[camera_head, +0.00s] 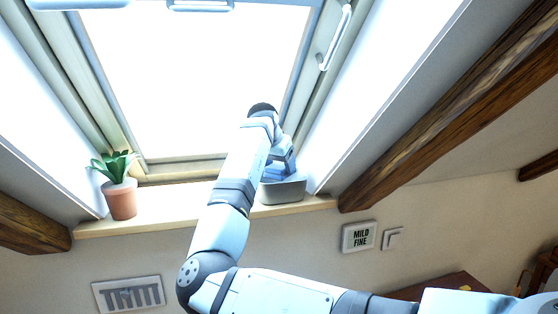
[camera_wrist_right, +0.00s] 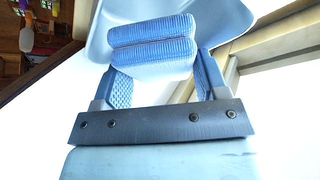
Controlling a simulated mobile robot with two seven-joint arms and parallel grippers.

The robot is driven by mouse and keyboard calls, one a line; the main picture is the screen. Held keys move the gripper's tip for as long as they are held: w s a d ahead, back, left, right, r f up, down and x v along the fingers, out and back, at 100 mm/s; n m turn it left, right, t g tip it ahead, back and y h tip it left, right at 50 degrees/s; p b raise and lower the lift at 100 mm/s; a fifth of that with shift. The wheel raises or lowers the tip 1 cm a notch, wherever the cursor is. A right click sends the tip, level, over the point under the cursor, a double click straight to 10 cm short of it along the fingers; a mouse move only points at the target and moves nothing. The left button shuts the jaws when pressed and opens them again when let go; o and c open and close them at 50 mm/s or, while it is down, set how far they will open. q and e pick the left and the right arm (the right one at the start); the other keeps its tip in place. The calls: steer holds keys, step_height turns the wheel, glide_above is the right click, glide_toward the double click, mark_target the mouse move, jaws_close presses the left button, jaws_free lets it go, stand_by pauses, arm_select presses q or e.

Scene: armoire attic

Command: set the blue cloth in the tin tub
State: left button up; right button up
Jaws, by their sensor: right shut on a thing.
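The blue cloth (camera_wrist_right: 152,38), a folded ribbed bundle, sits between the two textured fingers of my right gripper (camera_wrist_right: 160,68), which is shut on it. In the head view the blue cloth (camera_head: 278,172) shows just at the tub's opening, partly hidden by my right gripper (camera_head: 284,160). The grey tin tub (camera_head: 283,191) stands on the windowsill. In the wrist view the pale tub (camera_wrist_right: 238,17) lies behind and around the cloth. I cannot tell whether the cloth touches the tub's bottom. My left gripper is not in view.
A potted plant (camera_head: 120,196) stands at the left of the windowsill (camera_head: 163,211), with bare sill between it and my arm. The bright skylight rises behind. A wooden beam (camera_head: 420,125) slopes at the right.

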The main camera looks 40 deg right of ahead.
steer(key=shift+a+r, duration=0.15)
steer(key=shift+a, duration=0.1)
steer(key=shift+d+f, duration=0.1)
steer(key=shift+f, duration=0.55)
steer(key=o, duration=0.9)
steer(key=shift+r, duration=0.15)
steer(key=shift+r, duration=0.4)
steer(key=b+v, duration=0.1)
steer(key=v, duration=0.1)
steer(key=shift+r+b, duration=0.3)
steer(key=shift+b, duration=0.1)
steer(key=s+a+b, duration=0.2)
steer(key=s+a, duration=0.1)
steer(key=a, duration=0.9)
steer(key=shift+s+r, duration=0.25)
